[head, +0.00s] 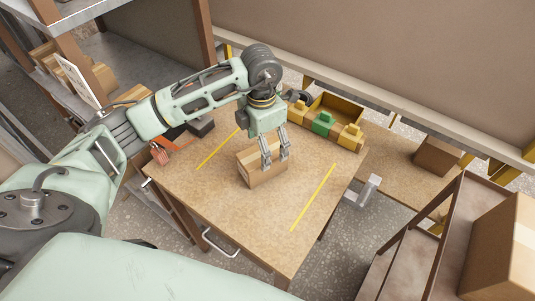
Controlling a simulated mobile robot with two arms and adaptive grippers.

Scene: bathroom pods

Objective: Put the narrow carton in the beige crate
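A narrow tan cardboard carton (251,172) stands on the brown worktable (215,185), near its middle. My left gripper (275,157) comes down over the carton from above, and its two fingers show apart in front of the carton's upper part. Whether they press on it or only overlap it in this view, I cannot tell. No crate shows that is clearly beige. An open mustard-yellow bin (346,105) stands at the table's back edge. My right gripper is not in view.
Yellow blocks (349,137) and a green block (322,123) stand in front of the bin. Yellow strips (313,198) mark the table top. A dark box (201,127) lies at its left edge. A shelf with a large carton (503,250) is at lower right.

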